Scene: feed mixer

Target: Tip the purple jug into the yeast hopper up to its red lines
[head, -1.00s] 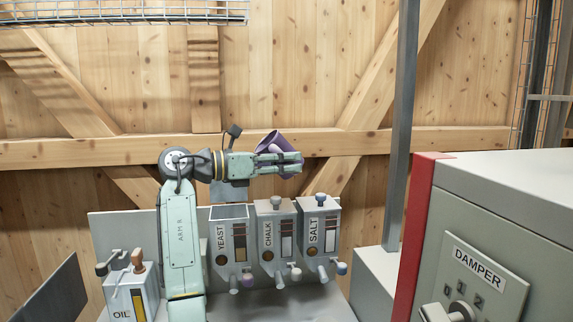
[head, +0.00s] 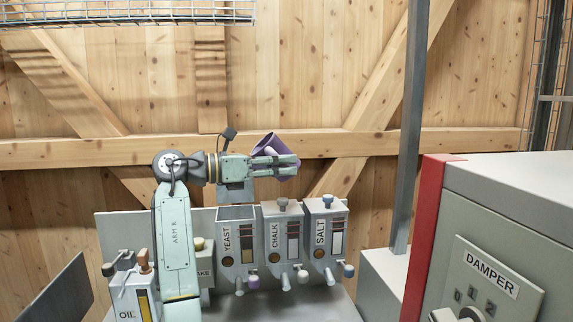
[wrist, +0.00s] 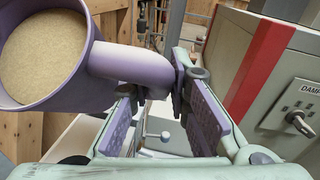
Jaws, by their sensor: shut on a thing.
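The purple jug (head: 268,143) is tilted in the air above the hoppers, with its mouth toward the upper left. In the wrist view the jug (wrist: 84,92) holds tan, grainy material. My gripper (head: 295,166) is shut on the jug's handle (wrist: 135,67), and its fingers hide part of the jug in the head view. The grey YEAST hopper (head: 231,270) has an open top, below and a little left of the jug. Its narrow front window (head: 250,240) is too small to read the red lines clearly. A purple knob sits at its outlet.
The CHALK hopper (head: 273,263) and SALT hopper (head: 318,255) stand right of YEAST, with knobs on top. The OIL unit (head: 127,309) stands at left. A grey post (head: 412,130) and the DAMPER cabinet (head: 500,185) are at right. A wire tray hangs at upper left.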

